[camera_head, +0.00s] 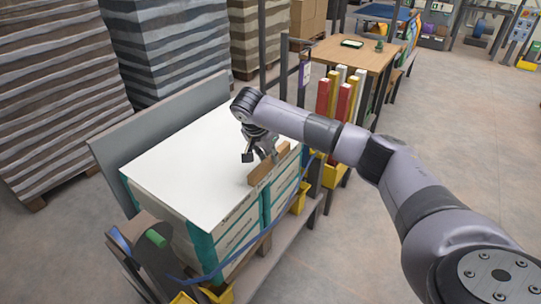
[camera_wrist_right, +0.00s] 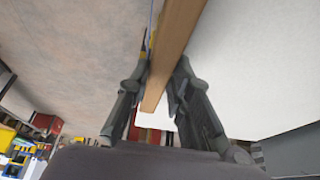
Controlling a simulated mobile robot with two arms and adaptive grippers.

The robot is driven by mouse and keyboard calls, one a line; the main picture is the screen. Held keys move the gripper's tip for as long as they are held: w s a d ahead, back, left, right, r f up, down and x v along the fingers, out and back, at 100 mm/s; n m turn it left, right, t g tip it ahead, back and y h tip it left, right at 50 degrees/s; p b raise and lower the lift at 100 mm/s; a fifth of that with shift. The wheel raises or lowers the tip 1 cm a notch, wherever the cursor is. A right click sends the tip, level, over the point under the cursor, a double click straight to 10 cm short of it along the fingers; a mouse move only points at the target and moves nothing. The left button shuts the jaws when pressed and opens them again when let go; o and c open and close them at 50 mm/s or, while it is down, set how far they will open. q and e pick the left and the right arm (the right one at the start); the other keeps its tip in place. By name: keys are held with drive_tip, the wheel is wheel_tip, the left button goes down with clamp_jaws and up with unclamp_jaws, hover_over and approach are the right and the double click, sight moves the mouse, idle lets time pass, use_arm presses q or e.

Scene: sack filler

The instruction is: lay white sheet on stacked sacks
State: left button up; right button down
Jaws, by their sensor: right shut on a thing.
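A stack of sacks (camera_head: 207,251) with white and teal sides stands left of centre in the head view. Its top is one smooth, flat white surface, which looks like the white sheet (camera_head: 180,155). My right gripper (camera_head: 265,155) is over the right edge of this surface, shut on a brown wooden strip (camera_head: 269,164). In the right wrist view the strip (camera_wrist_right: 175,50) runs between the two fingers. I cannot tell whether the strip touches or is joined to the sheet. My left gripper is not in view.
A grey panel (camera_head: 112,165) stands behind the stack. A blue strap (camera_head: 240,252) crosses its front. A post with a green part (camera_head: 156,238) is at front left. A wooden table (camera_head: 350,52) and red, yellow and white posts (camera_head: 343,98) stand beyond.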

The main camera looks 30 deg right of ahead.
drive_tip(key=c, duration=1.5)
unclamp_jaws()
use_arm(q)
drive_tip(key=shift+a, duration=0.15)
use_arm(e)
drive_tip(key=shift+o, duration=0.7)
drive_tip(key=v, duration=1.2)
